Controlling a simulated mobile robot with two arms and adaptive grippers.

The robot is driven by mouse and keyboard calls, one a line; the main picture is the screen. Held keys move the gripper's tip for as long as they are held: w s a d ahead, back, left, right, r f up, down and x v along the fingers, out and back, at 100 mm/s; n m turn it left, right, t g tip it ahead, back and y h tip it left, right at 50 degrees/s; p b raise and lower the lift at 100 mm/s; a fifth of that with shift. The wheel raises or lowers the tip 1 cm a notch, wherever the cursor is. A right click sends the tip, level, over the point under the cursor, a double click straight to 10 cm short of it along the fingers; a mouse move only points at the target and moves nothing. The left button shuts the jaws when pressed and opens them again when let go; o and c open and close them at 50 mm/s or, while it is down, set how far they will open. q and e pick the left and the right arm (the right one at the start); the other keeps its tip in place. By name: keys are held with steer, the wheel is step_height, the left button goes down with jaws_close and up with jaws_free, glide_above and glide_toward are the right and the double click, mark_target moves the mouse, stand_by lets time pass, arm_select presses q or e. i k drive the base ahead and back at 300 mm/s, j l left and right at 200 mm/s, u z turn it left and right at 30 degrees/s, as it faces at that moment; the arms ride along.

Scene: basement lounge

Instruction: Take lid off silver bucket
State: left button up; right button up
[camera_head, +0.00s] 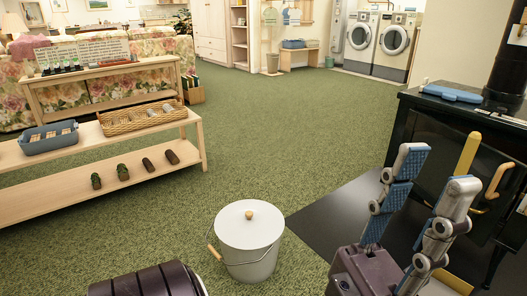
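A pale silver-white bucket (248,264) stands upright on the green carpet at the bottom centre of the head view. Its round white lid (235,228) sits on top, with a small wooden knob at the middle. A wire handle with a wooden grip (214,253) hangs down on the bucket's left side.
A wooden bench (95,186) with a blue basket (48,146) and a wicker basket (140,120) stands at the left. A black stove (440,135) stands on a dark floor plate (330,215) at the right. Carpet behind the bucket is clear.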

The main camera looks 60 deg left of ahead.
mark_target(247, 225)
steer(key=u, duration=1.3)
